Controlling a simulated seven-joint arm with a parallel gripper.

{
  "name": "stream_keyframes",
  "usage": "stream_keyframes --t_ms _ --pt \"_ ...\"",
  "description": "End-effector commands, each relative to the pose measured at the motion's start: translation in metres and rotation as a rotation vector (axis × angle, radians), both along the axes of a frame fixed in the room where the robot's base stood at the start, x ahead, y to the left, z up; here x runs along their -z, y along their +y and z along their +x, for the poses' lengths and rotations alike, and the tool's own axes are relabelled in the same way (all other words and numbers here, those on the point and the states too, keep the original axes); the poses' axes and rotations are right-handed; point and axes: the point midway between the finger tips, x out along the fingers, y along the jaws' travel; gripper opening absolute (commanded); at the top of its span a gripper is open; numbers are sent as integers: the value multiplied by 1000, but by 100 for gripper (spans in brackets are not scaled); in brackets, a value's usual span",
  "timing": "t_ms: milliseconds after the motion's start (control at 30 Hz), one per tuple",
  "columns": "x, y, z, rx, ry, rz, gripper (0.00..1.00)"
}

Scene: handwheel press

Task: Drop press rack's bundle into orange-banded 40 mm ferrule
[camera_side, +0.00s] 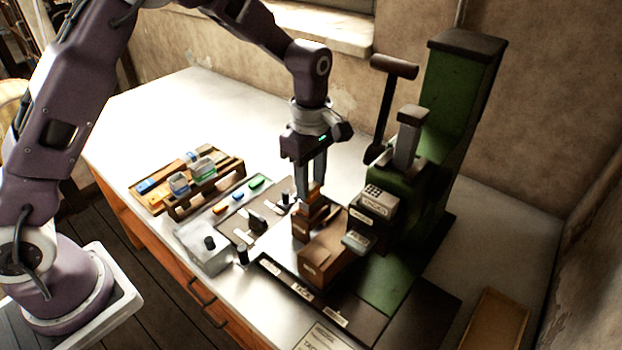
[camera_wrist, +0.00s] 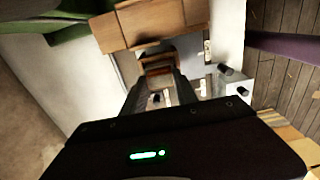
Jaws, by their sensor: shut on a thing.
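My gripper (camera_side: 311,196) points down in front of the green press, its fingers close together on a small orange-brown piece (camera_side: 315,188) at the top of a stepped brown wooden stand (camera_side: 302,229). In the wrist view the fingers (camera_wrist: 157,85) converge by brown stepped parts (camera_wrist: 157,69). I cannot tell whether the held piece is the bundle or whether it touches the stand. I cannot make out an orange-banded ferrule for certain.
The green press (camera_side: 455,120) stands behind right, with a dark T-handle (camera_side: 393,67) and a pale holed block (camera_side: 380,199). A brown block (camera_side: 325,255) is close in front of my gripper. A grey box (camera_side: 204,247) with a black knob is left. The back-left white tabletop is clear.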

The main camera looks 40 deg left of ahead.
Motion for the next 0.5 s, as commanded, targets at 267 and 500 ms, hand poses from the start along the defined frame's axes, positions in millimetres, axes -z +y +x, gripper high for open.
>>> stream_keyframes --t_ms 267,500 --pt "0 0 0 -1 0 0 0" --pt "0 0 0 0 0 0 60"
